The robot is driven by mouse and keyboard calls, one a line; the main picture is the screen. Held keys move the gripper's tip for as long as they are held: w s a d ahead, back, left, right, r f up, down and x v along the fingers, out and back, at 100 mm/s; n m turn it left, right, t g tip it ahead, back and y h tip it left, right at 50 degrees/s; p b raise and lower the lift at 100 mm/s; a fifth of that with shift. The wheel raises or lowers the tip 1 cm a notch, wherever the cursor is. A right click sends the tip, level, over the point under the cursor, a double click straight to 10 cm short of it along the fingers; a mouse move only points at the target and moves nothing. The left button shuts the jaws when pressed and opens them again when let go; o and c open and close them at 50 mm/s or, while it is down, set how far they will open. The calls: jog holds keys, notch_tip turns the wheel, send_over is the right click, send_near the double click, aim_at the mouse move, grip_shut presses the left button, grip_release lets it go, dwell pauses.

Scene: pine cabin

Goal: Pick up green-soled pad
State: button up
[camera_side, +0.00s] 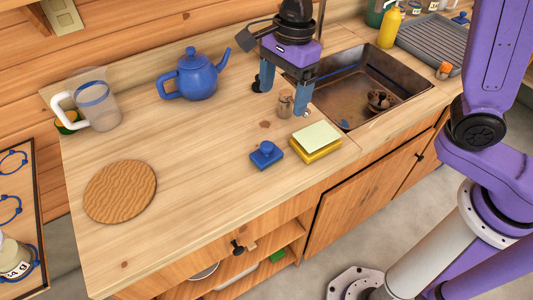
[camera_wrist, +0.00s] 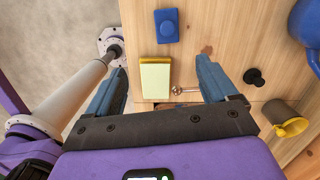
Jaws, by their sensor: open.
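The pad (camera_side: 316,142) is a block with a pale green top face and a yellow body. It lies flat on the wooden counter near the front edge, left of the sink. In the wrist view the pad (camera_wrist: 155,80) shows between my two blue fingers, closer to the left one. My gripper (camera_side: 284,90) is open and empty, above the counter and behind the pad in the side view. In the wrist view my gripper (camera_wrist: 161,67) has its fingertips spread wider than the pad. Nothing hides the pad's top.
A blue block with a knob (camera_side: 266,154) sits just left of the pad. The sink (camera_side: 378,75) opens to the right. A blue teapot (camera_side: 195,76) and a round wooden board (camera_side: 120,191) are further left, with bare counter between.

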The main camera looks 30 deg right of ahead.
jog(key=w+m, duration=0.1)
jog(key=m, duration=0.1)
send_near(267, 145)
jog(key=f, duration=0.5)
jog(key=shift+a+f, duration=0.2)
jog(key=shift+f, duration=0.2)
jog(key=shift+w+a+f, duration=0.1)
jog(key=shift+a+f, duration=0.05)
jog(key=shift+f, duration=0.85)
jog(key=shift+s+a+f, duration=0.1)
jog(key=shift+a+f, duration=0.1)
jog(key=shift+f, duration=0.85)
jog(key=shift+w+a+f, duration=0.1)
jog(key=shift+a+f, duration=0.05)
jog(key=shift+f, duration=0.85)
jog(key=c, duration=1.2)
